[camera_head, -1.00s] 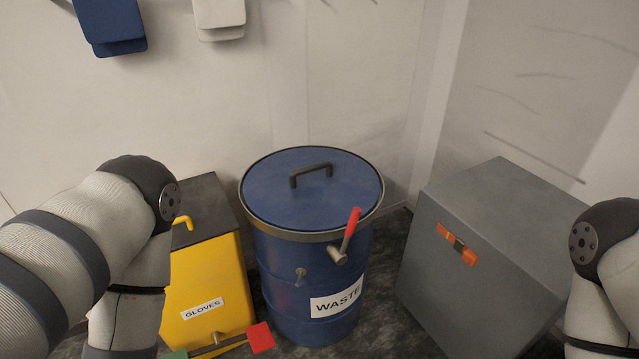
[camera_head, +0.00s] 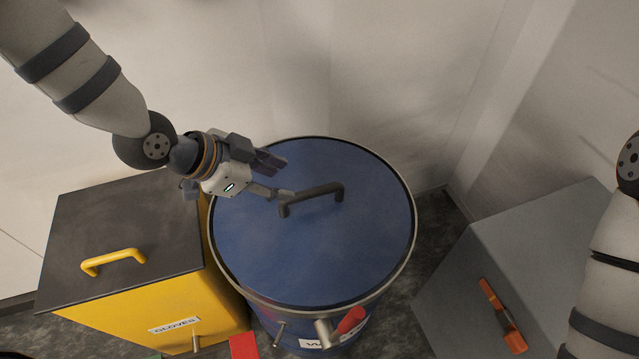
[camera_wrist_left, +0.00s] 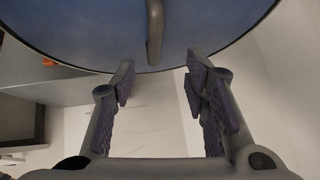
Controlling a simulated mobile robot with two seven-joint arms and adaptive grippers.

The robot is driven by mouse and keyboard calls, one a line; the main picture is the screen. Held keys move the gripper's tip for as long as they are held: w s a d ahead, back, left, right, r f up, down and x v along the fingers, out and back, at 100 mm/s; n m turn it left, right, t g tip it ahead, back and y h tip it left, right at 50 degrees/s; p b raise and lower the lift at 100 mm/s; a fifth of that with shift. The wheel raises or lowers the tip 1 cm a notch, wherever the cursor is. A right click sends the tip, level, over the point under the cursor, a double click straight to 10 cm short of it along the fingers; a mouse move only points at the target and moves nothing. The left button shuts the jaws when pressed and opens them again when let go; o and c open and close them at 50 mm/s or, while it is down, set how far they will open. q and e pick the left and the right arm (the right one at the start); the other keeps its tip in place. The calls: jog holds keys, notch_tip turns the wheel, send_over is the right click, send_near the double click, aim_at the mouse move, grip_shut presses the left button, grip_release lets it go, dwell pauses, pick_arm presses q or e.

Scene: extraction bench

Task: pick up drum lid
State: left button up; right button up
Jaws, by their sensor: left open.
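The blue drum lid (camera_head: 310,240) sits on the blue waste drum in the middle of the head view, with a dark bar handle (camera_head: 312,198) standing on top. My left gripper (camera_head: 279,175) is open and empty at the lid's upper left, just left of the handle. In the left wrist view the lid (camera_wrist_left: 90,30) fills the top, and the handle (camera_wrist_left: 154,30) lies ahead of the gap between the open fingers (camera_wrist_left: 158,85), apart from them. My right gripper is not in view; only part of my right arm shows at the right edge.
A yellow gloves bin (camera_head: 150,310) with a dark top and yellow handle (camera_head: 112,260) stands left of the drum. A grey box (camera_head: 530,240) with an orange latch (camera_head: 502,315) stands at right. A red-handled lever (camera_head: 350,320) is on the drum's front. The wall is close behind.

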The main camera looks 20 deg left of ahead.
aim_at(309, 192)
pick_arm(q)
jog(key=f, duration=0.1)
jog(key=d+f, duration=0.1)
jog(key=f+b, duration=0.1)
jog(key=f, duration=0.1)
jog(key=shift+w+d+f, duration=0.1)
jog(key=shift+w+d, duration=0.2)
jog(key=shift+d, duration=0.1)
jog(key=x, duration=0.4)
jog(key=b+x, duration=0.1)
jog(key=x, duration=0.1)
jog(key=shift+w+d+r, duration=0.25)
jog(key=shift+w+d, duration=0.2)
jog(key=shift+w, duration=0.05)
grip_shut()
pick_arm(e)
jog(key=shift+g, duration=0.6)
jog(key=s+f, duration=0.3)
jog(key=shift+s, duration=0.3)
pick_arm(q)
jog(key=shift+r, duration=0.1)
